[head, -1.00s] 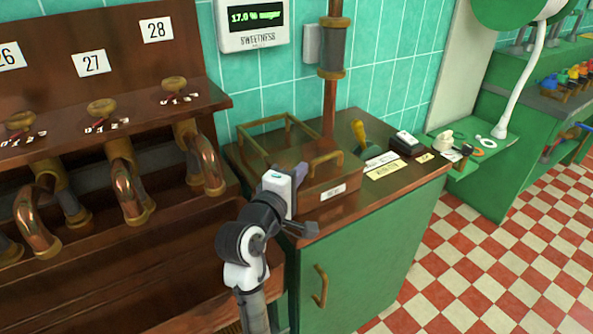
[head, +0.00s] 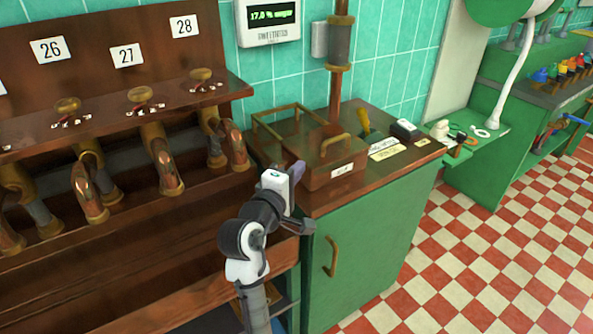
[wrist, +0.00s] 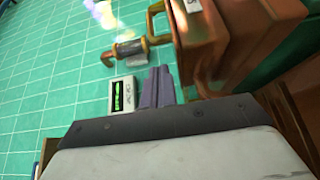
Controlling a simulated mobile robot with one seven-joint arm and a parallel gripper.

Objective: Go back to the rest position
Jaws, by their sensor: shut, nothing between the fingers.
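My gripper (head: 297,171) is at the left front of the wooden box on the green cabinet in the head view. Its fingers are partly hidden behind my wrist there. In the wrist view my gripper (wrist: 158,85) shows its purple-grey fingers together, with nothing between them.
Copper spouts (head: 163,165) under numbered labels line the wooden rack at left. A sweetness display (head: 268,18) hangs on the tiled wall. The green cabinet (head: 365,240) also bears a yellow-handled tool (head: 363,122) and a small device (head: 406,130). Checkered floor (head: 480,270) lies open at right.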

